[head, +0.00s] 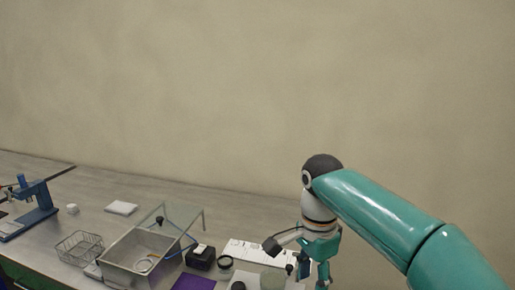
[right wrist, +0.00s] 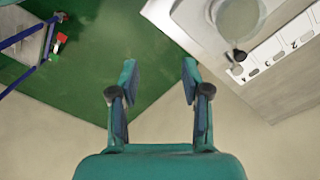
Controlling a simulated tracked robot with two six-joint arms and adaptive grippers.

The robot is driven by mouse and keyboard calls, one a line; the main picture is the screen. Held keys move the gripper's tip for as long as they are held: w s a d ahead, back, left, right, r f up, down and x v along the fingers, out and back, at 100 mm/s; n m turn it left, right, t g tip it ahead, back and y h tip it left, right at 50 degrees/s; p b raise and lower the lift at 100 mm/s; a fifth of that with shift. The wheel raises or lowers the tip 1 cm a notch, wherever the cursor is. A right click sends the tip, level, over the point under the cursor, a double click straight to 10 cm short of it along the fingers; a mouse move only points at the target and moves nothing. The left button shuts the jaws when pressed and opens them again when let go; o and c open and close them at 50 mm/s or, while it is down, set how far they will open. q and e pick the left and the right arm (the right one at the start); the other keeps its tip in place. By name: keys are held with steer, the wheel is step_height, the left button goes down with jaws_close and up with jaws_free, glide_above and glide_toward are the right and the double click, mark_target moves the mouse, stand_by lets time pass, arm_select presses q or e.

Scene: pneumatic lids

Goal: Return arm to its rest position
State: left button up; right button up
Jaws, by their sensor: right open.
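My right arm comes in from the right in the head view. Its gripper (head: 311,272) hangs low at the front edge of the bench, near the white labelled sheet. In the right wrist view the right gripper (right wrist: 158,75) is open, with a clear gap and nothing between its fingers. Its fingertips lie against a background of green floor and stay apart from the bench corner on the right. My left gripper is not in view.
The bench (head: 236,205) holds a metal bin (head: 128,262) with a raised clear lid (head: 182,216), a wire basket (head: 79,247), a black block (head: 200,257), a purple mat (head: 193,282) and a blue stand (head: 36,200). The bench's back is mostly clear.

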steer(key=s+d+f+g, duration=0.2)
steer(key=s+f, duration=0.1)
steer(key=f, duration=0.6)
steer(key=s+d+f+g+y, duration=0.1)
steer(key=s+d+f+g, duration=0.15)
steer(key=f, duration=0.65)
steer(key=s+d+f+g, duration=0.1)
steer(key=s+d+f, duration=0.15)
steer(key=f, duration=0.65)
steer(key=s+a+f+n+t+y, duration=0.1)
steer(key=s+a+f+n+y, duration=0.15)
steer(key=s+f, duration=0.5)
steer(key=s+a+f+n+t+y, duration=0.1)
steer(key=s+a+f+n, duration=0.2)
steer(key=s+f, duration=0.5)
steer(key=w+n+t, duration=0.1)
steer(key=n+t, duration=0.1)
steer(key=w+n+t, duration=0.2)
steer(key=n, duration=0.1)
steer(key=shift+w+n+t+h, duration=0.15)
steer(key=shift+n+t+h, duration=0.1)
